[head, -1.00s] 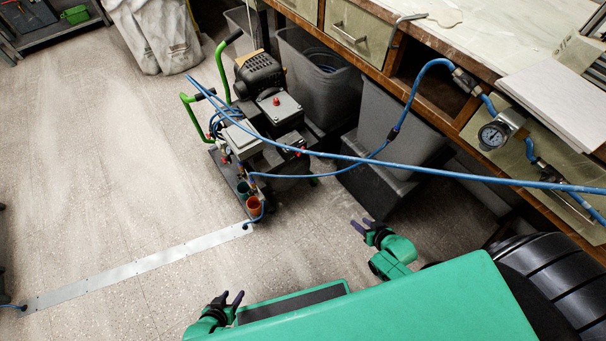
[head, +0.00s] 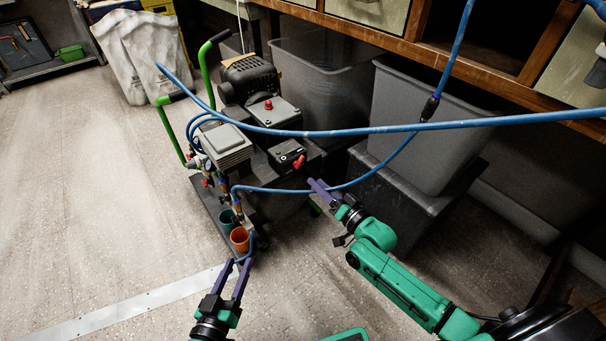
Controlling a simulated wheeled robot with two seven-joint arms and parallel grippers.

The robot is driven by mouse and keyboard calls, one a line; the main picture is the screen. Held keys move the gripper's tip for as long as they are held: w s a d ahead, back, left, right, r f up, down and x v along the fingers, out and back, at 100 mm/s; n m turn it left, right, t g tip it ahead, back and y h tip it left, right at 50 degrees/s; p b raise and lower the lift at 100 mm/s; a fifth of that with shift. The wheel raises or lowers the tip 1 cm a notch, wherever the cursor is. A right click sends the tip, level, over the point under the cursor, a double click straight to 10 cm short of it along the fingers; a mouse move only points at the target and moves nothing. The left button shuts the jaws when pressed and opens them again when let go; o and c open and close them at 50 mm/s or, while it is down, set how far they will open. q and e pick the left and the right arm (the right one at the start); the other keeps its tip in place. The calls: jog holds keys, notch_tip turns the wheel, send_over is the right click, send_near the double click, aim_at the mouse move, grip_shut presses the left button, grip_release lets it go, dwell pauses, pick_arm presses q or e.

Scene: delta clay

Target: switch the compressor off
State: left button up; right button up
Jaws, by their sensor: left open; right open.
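The compressor (head: 227,150) stands on the floor left of centre, with green handles, a dark motor and grey boxes on top. A black switch box (head: 287,154) with a red lever (head: 299,162) faces me on its right side. A red button (head: 268,104) sits on the grey box behind it. My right gripper (head: 318,191) is open, a little below and right of the red lever, apart from it in the picture. My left gripper (head: 239,264) is open and empty in front of the compressor, just below the orange cup (head: 240,239).
A blue hose (head: 420,126) crosses above the compressor to the right. A thinner one runs behind my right gripper. Grey bins (head: 415,130) stand under the wooden bench (head: 440,65) at right. A metal strip (head: 130,312) lies on the floor.

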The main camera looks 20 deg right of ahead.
aim_at(299, 166)
pick_arm(q)
jog(key=w+a+r+t+h+b, duration=0.1)
jog(key=w+r+t, duration=0.25)
jog(key=r, duration=0.45)
jog(key=w+r+t+b, duration=0.15)
jog(key=w+r, duration=0.25)
jog(key=r, duration=0.5)
pick_arm(e)
jog(key=x, duration=0.4)
jog(key=shift+w+p, duration=0.1)
jog(key=shift+p, duration=0.3)
jog(key=shift+b+x, duration=0.45)
jog(key=shift+x, duration=0.6)
jog(key=shift+b+x, duration=0.3)
jog(key=shift+x, duration=0.5)
pick_arm(q)
notch_tip(299, 166, up, 16)
jog(key=s+a+m+t+h, duration=0.2)
jog(key=t, duration=0.4)
jog(key=shift+s+a+r+m+h, duration=0.15)
jog(key=shift+a+r+m+h, duration=0.15)
jog(key=shift+m, duration=0.1)
pick_arm(e)
grip_shut()
